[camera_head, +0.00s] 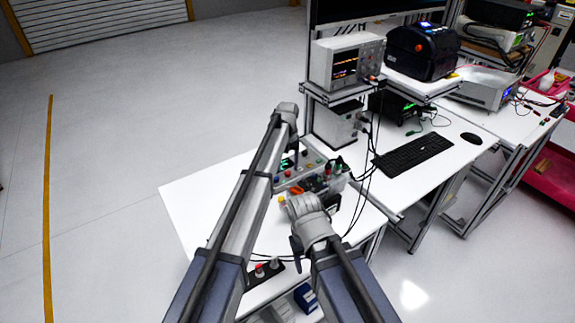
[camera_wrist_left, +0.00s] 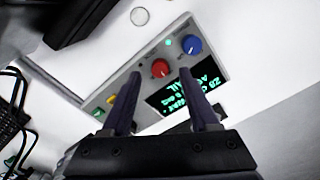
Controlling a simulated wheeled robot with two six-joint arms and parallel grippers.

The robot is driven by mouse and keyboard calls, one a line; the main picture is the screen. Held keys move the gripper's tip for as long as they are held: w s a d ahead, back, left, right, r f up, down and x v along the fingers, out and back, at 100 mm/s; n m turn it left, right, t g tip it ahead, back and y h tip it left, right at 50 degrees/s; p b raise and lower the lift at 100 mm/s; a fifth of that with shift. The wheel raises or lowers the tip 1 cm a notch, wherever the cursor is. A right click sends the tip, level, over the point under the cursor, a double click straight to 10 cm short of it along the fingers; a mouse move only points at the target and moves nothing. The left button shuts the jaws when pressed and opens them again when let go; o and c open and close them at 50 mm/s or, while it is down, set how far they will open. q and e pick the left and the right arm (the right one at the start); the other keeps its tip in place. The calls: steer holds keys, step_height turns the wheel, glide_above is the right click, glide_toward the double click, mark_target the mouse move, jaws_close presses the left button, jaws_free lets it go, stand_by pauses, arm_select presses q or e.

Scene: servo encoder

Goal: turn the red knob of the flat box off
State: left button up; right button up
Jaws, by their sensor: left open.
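The flat box is a light grey panel (camera_head: 313,158) on the white table in the head view, partly hidden by my left gripper (camera_head: 294,160). In the left wrist view the box (camera_wrist_left: 128,80) carries a red knob (camera_wrist_left: 160,68), a blue knob (camera_wrist_left: 191,45), a small green light (camera_wrist_left: 168,42) and a dark display (camera_wrist_left: 187,92) with green text. My left gripper (camera_wrist_left: 160,74) is open, its fingertips framing the red knob on either side in the picture. I cannot tell whether they touch it. My right gripper (camera_head: 297,245) hangs over the table's front part; its jaws are unclear.
A clutter of small coloured parts (camera_head: 318,184) sits close to the box on the right. A dark strip with red and pale knobs (camera_head: 264,271) lies at the table's front. An oscilloscope (camera_head: 340,62) and a keyboard (camera_head: 413,155) are farther right. The table's left side (camera_head: 205,195) is bare.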

mark_target(288, 172)
arm_select(q)
step_height(288, 172, up, 6)
steer(key=p, duration=0.4)
steer(key=shift+f, duration=0.25)
steer(key=shift+f, duration=0.1)
